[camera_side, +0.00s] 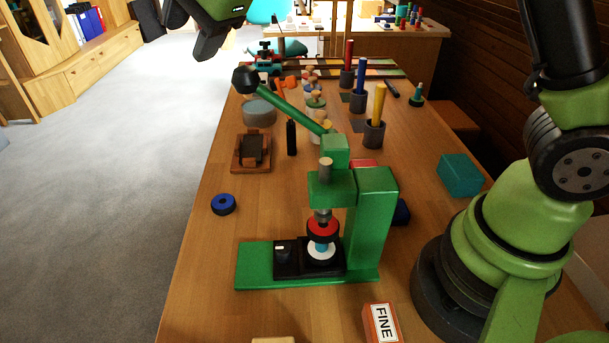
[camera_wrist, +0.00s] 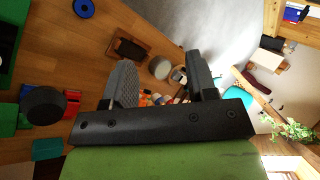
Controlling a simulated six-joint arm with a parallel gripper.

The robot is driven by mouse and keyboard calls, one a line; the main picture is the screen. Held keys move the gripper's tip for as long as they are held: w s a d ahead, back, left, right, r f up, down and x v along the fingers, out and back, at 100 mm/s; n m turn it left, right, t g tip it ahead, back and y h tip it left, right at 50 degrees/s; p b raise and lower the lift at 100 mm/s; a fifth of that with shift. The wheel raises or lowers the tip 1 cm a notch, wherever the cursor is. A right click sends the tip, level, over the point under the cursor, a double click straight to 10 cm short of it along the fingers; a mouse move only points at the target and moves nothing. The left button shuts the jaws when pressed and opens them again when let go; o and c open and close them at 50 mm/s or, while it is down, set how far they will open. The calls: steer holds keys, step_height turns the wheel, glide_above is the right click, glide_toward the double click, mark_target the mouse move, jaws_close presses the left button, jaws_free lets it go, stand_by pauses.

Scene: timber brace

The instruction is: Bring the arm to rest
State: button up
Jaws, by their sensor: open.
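My gripper (camera_side: 192,32) is at the top left in the side view, high above the floor past the table's left edge. In the wrist view my gripper (camera_wrist: 160,72) shows two dark fingers spread wide apart with nothing between them. It touches nothing. My green and black arm stands at the right in the side view. Part of the arm is cut off by the picture's top edge.
A green press (camera_side: 375,215) with a raised black-knobbed lever (camera_side: 245,80) stands mid-table. A blue ring (camera_side: 223,204), a brown block (camera_side: 252,151), a teal block (camera_side: 461,175) and a FINE box (camera_side: 381,322) lie around it. Coloured pegs stand behind.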

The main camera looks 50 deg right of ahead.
steer(key=s+d+r+n, duration=0.3)
steer(key=s, duration=0.4)
steer(key=s+d+r+n, duration=0.2)
steer(key=s+d+n, duration=0.15)
steer(key=s, duration=0.35)
steer(key=s+d+f+n, duration=0.1)
steer(key=s+f+n, duration=0.1)
steer(key=s, duration=0.5)
steer(key=s+d+f+n, duration=0.1)
steer(key=s+f+n, duration=0.1)
steer(key=s, duration=0.5)
steer(key=shift+d+n+y, duration=0.2)
steer(key=shift+n+y, duration=0.1)
steer(key=shift+n, duration=0.55)
